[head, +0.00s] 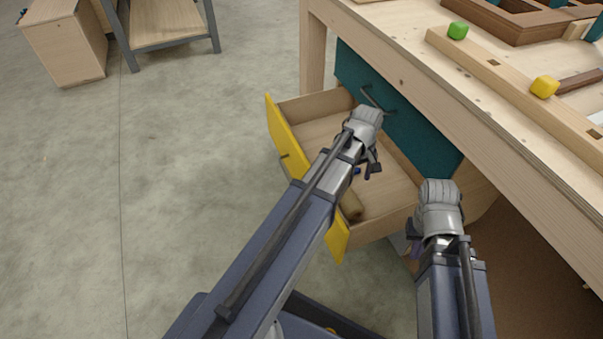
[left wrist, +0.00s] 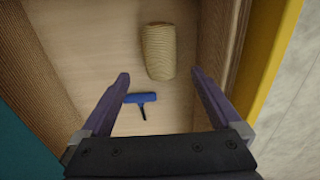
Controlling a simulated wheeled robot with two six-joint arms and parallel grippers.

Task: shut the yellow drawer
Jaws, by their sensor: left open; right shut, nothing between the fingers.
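The yellow drawer stands open, pulled out from under the workbench; its yellow front (head: 281,132) faces left, away from the bench. The front also shows along the right of the left wrist view (left wrist: 265,75). My left gripper (head: 371,167) is open and empty above the drawer's interior, and its arm crosses over the yellow front, hiding part of it. My right gripper (head: 413,246) is shut and empty beside the drawer's near right end. Inside lie a ribbed tan roll (left wrist: 159,52) and a small blue tool with a black handle (left wrist: 140,98).
A teal drawer front (head: 408,125) with a metal handle (head: 376,99) is above the open drawer. The floor (head: 190,170) to the left is clear.

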